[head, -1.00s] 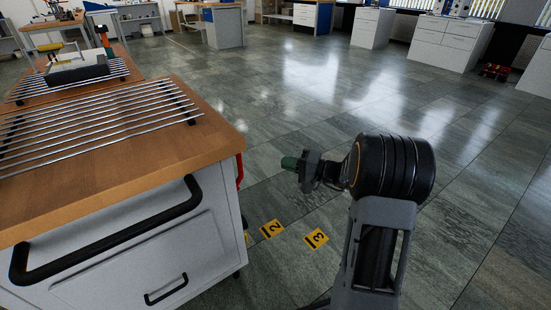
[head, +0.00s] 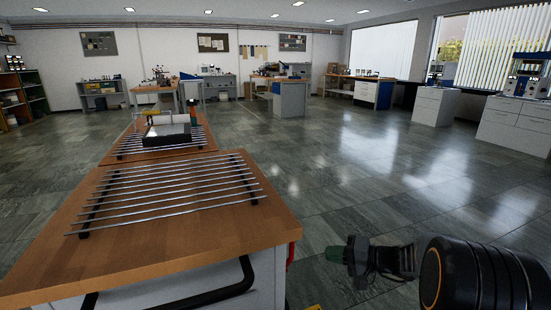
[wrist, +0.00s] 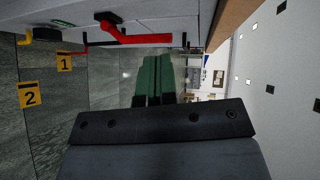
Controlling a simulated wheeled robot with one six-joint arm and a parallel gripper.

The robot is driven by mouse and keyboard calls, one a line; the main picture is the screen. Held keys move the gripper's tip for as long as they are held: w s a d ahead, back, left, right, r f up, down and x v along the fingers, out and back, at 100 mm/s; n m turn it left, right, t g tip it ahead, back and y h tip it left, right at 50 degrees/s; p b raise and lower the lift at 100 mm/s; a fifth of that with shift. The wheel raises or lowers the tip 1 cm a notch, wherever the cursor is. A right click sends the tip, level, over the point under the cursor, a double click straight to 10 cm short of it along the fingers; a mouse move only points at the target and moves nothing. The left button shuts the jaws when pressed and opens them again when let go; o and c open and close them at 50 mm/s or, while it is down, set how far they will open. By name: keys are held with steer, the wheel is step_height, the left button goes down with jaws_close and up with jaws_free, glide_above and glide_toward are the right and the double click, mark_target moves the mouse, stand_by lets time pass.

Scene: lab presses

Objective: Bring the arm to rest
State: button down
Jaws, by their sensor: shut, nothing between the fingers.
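My gripper (head: 336,254) is at the lower right of the head view, just right of the wooden-topped cart and apart from it. Its green fingertips point left toward the cart. In the wrist view the two green fingers (wrist: 154,80) lie side by side, closed together with nothing between them. My arm's dark rounded joint fills the lower right corner of the head view. The rest of the arm is out of the frame.
Red handle (wrist: 125,37) and yellow floor markers (wrist: 30,95) show in the wrist view. Open floor (head: 370,190) lies right. White cabinets (head: 434,106) stand at the far right.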

steer(key=s+a+r+n+g+h+p, duration=0.25)
steer(key=s+r+h+p, duration=0.35)
steer(key=r+p, duration=0.45)
steer(key=s+a+r+n+g+h+p, duration=0.2)
steer(key=s+r+g+h+p, duration=0.1)
steer(key=s+r+p, duration=0.7)
steer(key=s+d+r+n+t+h+p, duration=0.1)
steer(key=d+r+t+h+p, duration=0.1)
steer(key=r+p, duration=0.5)
step_height(320, 180, up, 4)
steer(key=d+h, duration=0.1)
steer(key=h, duration=0.1)
steer(key=shift+s+f+h+p, duration=0.2)
steer(key=shift+s+h+p, duration=0.15)
steer(key=shift+s+h, duration=0.05)
